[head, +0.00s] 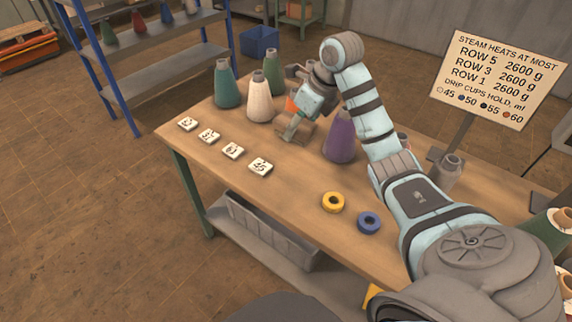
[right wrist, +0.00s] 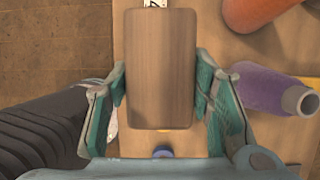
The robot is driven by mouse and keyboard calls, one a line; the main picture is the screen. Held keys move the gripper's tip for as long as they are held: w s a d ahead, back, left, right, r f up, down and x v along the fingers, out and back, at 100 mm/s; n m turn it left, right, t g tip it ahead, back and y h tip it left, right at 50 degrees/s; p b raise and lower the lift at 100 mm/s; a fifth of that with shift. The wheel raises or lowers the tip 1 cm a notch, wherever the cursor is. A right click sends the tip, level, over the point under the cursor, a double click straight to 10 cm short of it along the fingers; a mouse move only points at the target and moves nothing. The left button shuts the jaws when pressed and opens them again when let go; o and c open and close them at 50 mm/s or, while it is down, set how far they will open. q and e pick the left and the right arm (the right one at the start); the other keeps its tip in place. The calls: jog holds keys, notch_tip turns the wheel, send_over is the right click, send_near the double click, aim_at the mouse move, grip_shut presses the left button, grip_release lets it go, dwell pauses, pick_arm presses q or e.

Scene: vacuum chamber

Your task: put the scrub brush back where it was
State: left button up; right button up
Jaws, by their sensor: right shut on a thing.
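The scrub brush shows in the right wrist view as a plain wooden block (right wrist: 161,70), its bristles hidden beneath it. My right gripper (right wrist: 161,98) is shut on it, one finger on each long side. In the head view the gripper (head: 296,128) holds the brown brush (head: 307,130) low over the workbench (head: 285,185), between the cream cone and the purple cone. I cannot tell whether the brush touches the bench top. My left gripper is not in view.
A purple cone (head: 340,140) stands close right of the brush; a cream cone (head: 260,100) stands left of it. Numbered white tiles (head: 233,151) line the left edge. Yellow (head: 333,202) and blue (head: 369,223) rings lie nearer. A steam-heat sign (head: 500,80) stands right.

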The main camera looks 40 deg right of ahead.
jog(key=b, duration=0.6)
send_over(294, 186)
jog(key=s, duration=0.1)
notch_tip(294, 186, down, 6)
jog(key=f, duration=0.5)
jog(key=f+b, duration=0.1)
jog(key=f, duration=0.7)
jog(key=shift+s+d+f, duration=0.1)
jog(key=shift+s+d, duration=0.1)
jog(key=shift+d, duration=0.1)
jog(key=shift+f+b, duration=0.2)
jog(key=shift+b, duration=0.1)
jog(key=o, duration=1.3)
jog(key=shift+r, duration=0.3)
jog(key=p+v, duration=0.2)
jog(key=v, duration=0.9)
jog(key=shift+s+r, duration=0.25)
jog(key=shift+r, duration=0.1)
